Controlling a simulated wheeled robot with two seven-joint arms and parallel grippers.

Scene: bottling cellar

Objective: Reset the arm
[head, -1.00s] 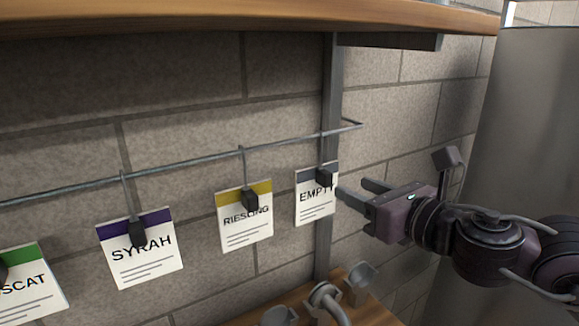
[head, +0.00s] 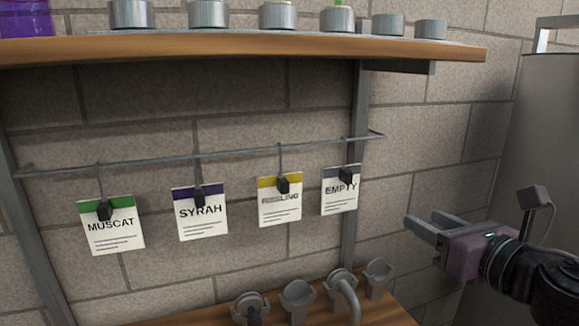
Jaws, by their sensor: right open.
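My right gripper (head: 432,229) is at the right of the head view, open, with nothing between its fingers. Its fingers point left toward the wall, apart from the EMPTY card (head: 340,197), which hangs to their left. The right arm comes in from the right edge. My left gripper is not in view.
The MUSCAT (head: 112,231), SYRAH (head: 202,217) and RIESLING (head: 279,206) cards hang by black clips from a metal rail (head: 225,153). A wooden shelf (head: 250,46) bearing several grey caps is above. Grey holders (head: 297,296) stand on a lower wooden ledge. A grey tank (head: 545,130) stands at right.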

